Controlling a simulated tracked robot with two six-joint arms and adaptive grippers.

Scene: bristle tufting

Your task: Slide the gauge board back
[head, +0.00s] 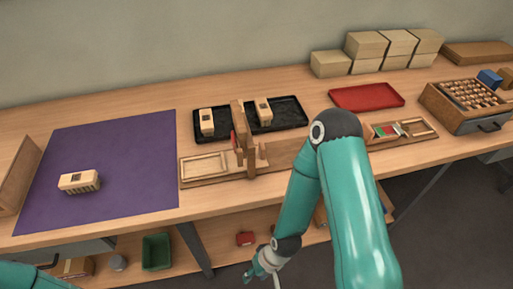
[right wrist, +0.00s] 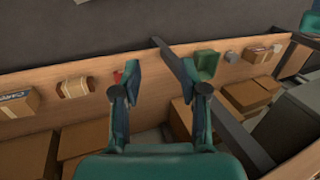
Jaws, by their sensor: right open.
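A long wooden fixture, which seems to hold the gauge board, stands along the front of the bench in the head view. Its left part has a framed flat panel (head: 205,166), and an upright wooden post (head: 243,138) with a red piece rises beside it. I cannot tell for sure which part is the gauge board. My right arm hides part of the fixture's right side. My right gripper (head: 264,264) hangs low in front of the bench, below the top, apart from the fixture. In the right wrist view my right gripper (right wrist: 161,75) is open and empty. Only a piece of my left arm shows.
A purple mat (head: 120,150) with a brush block (head: 79,181) lies at left. Black trays (head: 285,126) hold brush blocks behind the fixture. A red tray (head: 366,96), stacked blocks (head: 366,44) and a wooden box (head: 452,105) are at right. The lower shelf holds a green bin (right wrist: 206,65) and cartons.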

